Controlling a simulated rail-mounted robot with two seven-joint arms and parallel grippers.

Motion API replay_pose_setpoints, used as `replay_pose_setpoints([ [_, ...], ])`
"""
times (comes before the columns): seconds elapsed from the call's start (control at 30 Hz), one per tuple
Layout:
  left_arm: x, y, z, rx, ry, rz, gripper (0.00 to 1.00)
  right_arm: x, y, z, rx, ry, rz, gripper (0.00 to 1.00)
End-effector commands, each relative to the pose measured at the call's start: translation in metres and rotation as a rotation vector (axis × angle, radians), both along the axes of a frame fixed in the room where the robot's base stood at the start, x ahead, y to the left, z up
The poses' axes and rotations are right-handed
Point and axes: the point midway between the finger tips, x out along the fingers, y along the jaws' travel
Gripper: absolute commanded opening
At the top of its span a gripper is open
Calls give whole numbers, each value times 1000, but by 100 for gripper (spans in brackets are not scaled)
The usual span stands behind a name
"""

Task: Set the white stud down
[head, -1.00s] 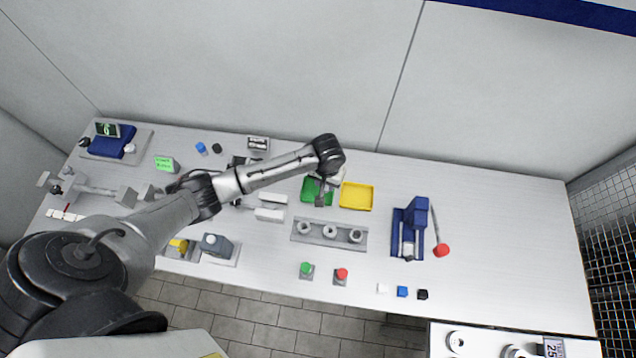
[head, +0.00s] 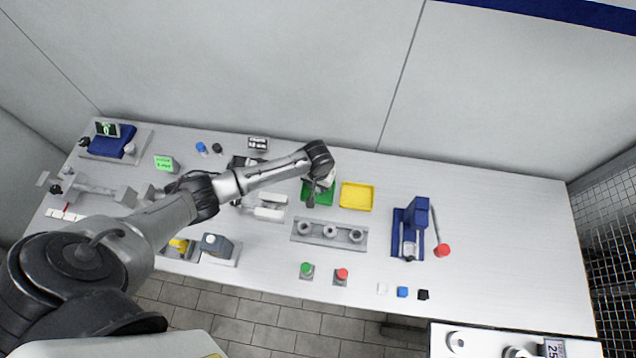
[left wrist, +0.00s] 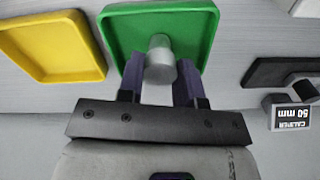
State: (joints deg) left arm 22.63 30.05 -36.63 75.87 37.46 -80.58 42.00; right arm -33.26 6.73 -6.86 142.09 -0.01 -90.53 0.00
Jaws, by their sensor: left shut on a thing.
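My left gripper (left wrist: 158,84) is shut on the white stud (left wrist: 160,62), which shows as a pale stepped cylinder between the two fingers in the left wrist view. The stud is over the green tray (left wrist: 206,20); I cannot tell whether it touches the tray floor. In the head view my left gripper (head: 311,201) is over the green tray (head: 327,200), partly covering it, and the stud cannot be made out there. My right gripper is not in view.
A yellow tray (head: 357,197) stands just right of the green one. A grey block with three round sockets (head: 317,234) lies in front. A blue press (head: 417,215) with a red-knobbed lever is further right. Green (head: 307,269) and red (head: 342,274) buttons sit near the front edge.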

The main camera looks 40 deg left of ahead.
Motion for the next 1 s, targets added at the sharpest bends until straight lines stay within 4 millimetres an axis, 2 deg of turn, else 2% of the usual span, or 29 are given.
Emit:
replay_pose_setpoints([
  [0.2,0,0,-3,-1,0,0,6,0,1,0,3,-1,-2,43],
  [0.23,0,0,-3,-1,0,0,34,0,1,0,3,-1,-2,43],
  [0.47,0,0,-3,0,0,0,56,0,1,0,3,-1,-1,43],
  [0.77,0,0,0,0,-1,0,58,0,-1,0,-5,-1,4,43],
  [0.87,0,0,8,0,-1,0,58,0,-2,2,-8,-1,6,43],
  [1.0,1,1,32,1,-3,-2,58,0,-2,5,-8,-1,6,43],
])
